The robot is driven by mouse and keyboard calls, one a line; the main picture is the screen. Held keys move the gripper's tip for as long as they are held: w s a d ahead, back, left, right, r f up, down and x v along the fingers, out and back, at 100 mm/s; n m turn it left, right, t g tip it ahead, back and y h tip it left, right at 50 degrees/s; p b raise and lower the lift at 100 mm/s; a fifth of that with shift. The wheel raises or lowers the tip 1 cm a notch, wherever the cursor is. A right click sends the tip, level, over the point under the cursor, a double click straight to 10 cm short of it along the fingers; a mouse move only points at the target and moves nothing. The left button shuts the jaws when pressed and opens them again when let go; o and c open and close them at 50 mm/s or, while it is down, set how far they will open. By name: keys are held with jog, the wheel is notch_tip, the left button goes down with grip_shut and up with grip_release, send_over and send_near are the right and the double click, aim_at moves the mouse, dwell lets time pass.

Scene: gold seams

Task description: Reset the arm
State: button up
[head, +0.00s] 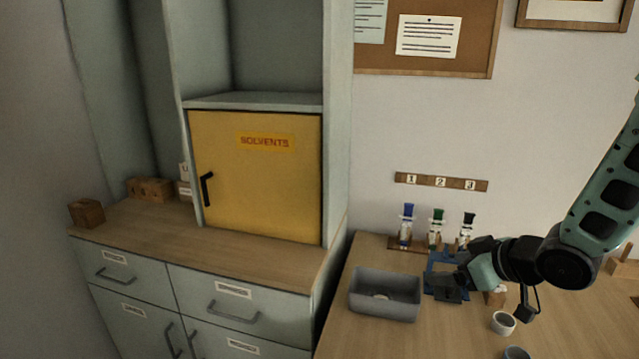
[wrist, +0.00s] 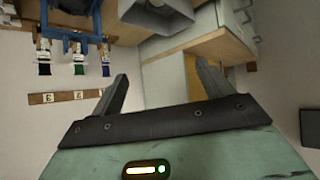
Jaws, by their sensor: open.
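My arm (head: 600,200) reaches in from the right in the head view. My gripper (head: 450,288) is over the wooden table, close to the right side of the grey bin. In the wrist view my gripper (wrist: 160,92) shows its two fingers spread apart with nothing between them. That view is upside down and looks towards the wall and the cabinet.
A grey bin (head: 385,306) stands on the table (head: 345,285). Behind are a blue rack (head: 436,262) and capped tubes in blue (head: 406,225), green (head: 435,228) and black (head: 467,228). A white cup (head: 503,323) stands in front. A yellow cabinet (head: 255,190) is shut at left.

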jog(key=s+a+r+g+h, duration=0.1)
jog(key=s+a+g, duration=0.2)
jog(key=s, duration=0.6)
jog(key=s+a+r+g+h, duration=0.2)
jog(key=s+a, duration=0.4)
jog(key=s, duration=0.3)
jog(key=s+a+r+g+h, duration=0.1)
jog(key=s+a+g, duration=0.3)
jog(key=s, duration=0.5)
jog(key=shift+s+a+r+n+h, duration=0.25)
jog(key=shift+s+r+n+h, duration=0.05)
jog(key=shift+r+n, duration=0.1)
